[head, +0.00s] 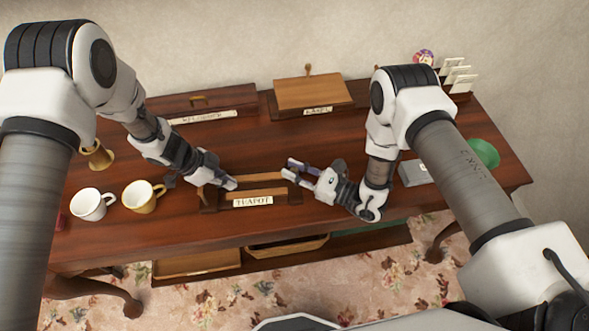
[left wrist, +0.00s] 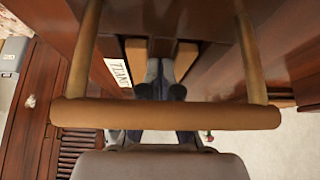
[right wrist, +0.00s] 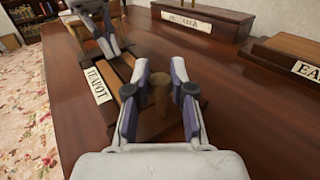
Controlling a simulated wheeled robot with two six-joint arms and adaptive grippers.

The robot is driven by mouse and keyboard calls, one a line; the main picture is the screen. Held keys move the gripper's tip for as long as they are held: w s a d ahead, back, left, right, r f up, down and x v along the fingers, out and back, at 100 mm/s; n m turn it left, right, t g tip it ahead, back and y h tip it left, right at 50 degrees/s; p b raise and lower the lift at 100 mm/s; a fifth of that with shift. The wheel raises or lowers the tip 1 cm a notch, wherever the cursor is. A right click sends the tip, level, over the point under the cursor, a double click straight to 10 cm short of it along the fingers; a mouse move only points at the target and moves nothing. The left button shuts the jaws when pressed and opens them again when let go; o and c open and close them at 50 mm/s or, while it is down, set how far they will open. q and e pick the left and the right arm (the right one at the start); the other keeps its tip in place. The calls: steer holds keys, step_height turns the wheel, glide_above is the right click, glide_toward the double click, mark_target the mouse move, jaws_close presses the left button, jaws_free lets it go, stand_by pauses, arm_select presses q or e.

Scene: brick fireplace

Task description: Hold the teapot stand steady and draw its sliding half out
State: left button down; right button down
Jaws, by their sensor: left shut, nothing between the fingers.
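The dark wooden teapot stand (head: 281,194), with lighter wooden strips and a white TEAPOT label (head: 253,201), sits near the table's front edge. My left gripper (head: 231,184) is shut and empty at the stand's left end. In the left wrist view, a rounded wooden bar (left wrist: 165,114) on two rods crosses over my left gripper (left wrist: 160,88), whose fingers reach past it. My right gripper (head: 291,169) is open at the stand's right end. In the right wrist view, a short wooden post (right wrist: 159,98) shows between the fingers of my right gripper (right wrist: 160,80); contact is unclear.
Two mugs (head: 91,204) (head: 143,196) and a brass bell (head: 98,156) stand left. Labelled wooden stands (head: 210,122) (head: 313,93) are at the back. A grey box (head: 415,172) and green bowl (head: 484,153) are right. Trays (head: 196,263) lie below the front edge.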

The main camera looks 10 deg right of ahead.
arm_select(q)
steer(key=shift+s+f, duration=0.1)
steer(key=shift+f, duration=0.05)
arm_select(e)
steer(key=d, duration=1)
steer(key=shift+s+d+f, duration=0.1)
steer(key=shift+s+d, duration=0.2)
steer(key=shift+s, duration=0.05)
steer(key=c, duration=1)
jaws_free()
steer(key=shift+s, duration=0.1)
steer(key=v, duration=1.2)
arm_select(q)
step_height(320, 180, up, 6)
steer(key=p, duration=0.5)
arm_select(e)
step_height(320, 180, up, 5)
steer(key=shift+r, duration=0.15)
